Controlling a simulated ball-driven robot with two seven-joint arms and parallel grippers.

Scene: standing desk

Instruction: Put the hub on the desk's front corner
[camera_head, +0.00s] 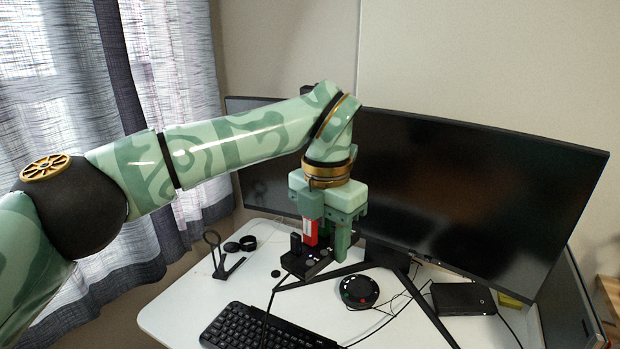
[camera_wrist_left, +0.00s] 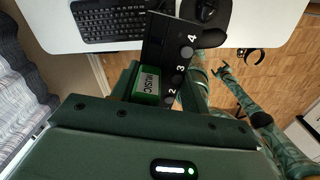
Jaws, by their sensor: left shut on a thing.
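The hub (camera_head: 306,262) is a black bar that shows at the back of the white desk in the head view. In the left wrist view the hub (camera_wrist_left: 172,45) shows large, round numbered buttons along its top. A green block marked MUSIC (camera_wrist_left: 147,84) stands on it, and a red block (camera_head: 311,232) shows there in the head view. My left gripper (camera_head: 326,245) points down over the hub, its fingers shut on it. The fingers partly hide the hub. Whether the hub touches the desk I cannot tell.
A keyboard (camera_head: 265,328) lies at the desk's front. A round black device (camera_head: 359,290) and loose cables lie right of the hub. Monitors (camera_head: 480,190) stand behind. A small stand (camera_head: 220,260) is to the left. The desk's left front corner (camera_head: 165,312) is bare.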

